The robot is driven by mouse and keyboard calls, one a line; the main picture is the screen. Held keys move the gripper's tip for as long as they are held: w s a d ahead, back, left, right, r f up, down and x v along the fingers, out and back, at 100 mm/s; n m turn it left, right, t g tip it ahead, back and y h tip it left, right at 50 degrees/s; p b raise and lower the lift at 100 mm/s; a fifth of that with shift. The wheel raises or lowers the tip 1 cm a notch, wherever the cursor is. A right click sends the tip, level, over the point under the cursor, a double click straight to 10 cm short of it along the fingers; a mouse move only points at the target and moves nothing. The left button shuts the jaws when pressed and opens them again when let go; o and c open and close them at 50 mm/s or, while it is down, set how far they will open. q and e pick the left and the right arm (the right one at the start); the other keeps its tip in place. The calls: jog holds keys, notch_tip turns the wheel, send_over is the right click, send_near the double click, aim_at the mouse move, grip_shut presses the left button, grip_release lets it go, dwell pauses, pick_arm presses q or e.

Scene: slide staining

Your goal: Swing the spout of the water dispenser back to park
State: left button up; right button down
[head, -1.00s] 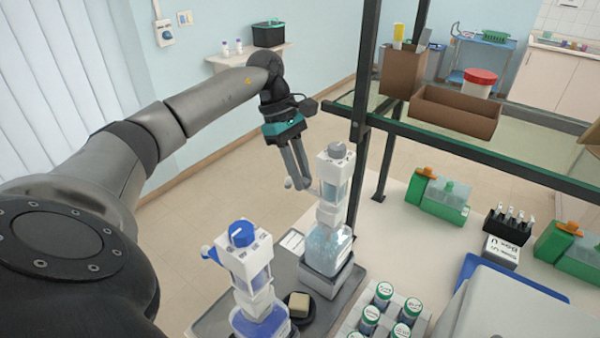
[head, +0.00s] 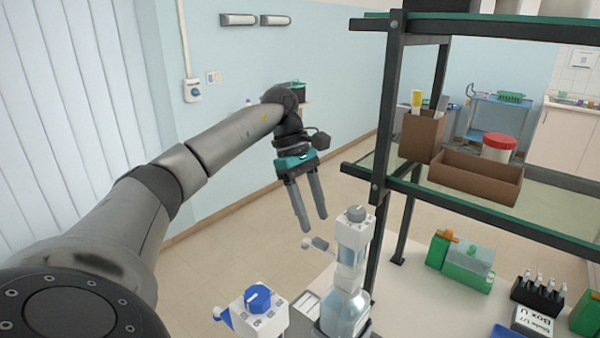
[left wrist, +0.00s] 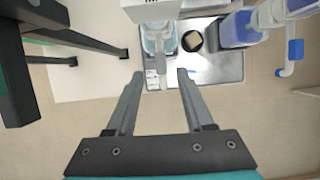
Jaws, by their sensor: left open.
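The water dispenser (head: 345,310) is a clear bottle with a white head and grey knob, at the lower middle of the head view. Its grey spout (head: 318,244) points out to the left from the head. My left gripper (head: 314,222) is open and empty, fingers pointing down, just above and behind the spout in the head view. In the left wrist view the dispenser (left wrist: 156,37) is at the top, and its spout reaches towards the gap between the open fingertips (left wrist: 160,76). Contact with the spout cannot be told. My right gripper is not in view.
A second dispenser with a blue knob (head: 257,297) stands to the left, its blue spout (left wrist: 288,60) showing in the wrist view. A dark shelf frame (head: 384,130) rises close on the right. Green slide boxes (head: 463,262) are on the bench. Open floor lies beyond the gripper.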

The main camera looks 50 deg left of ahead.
pick_arm(q)
jog(key=p+v, duration=0.2)
jog(key=v, duration=0.8)
jog(key=shift+r, duration=0.1)
dwell(0.3)
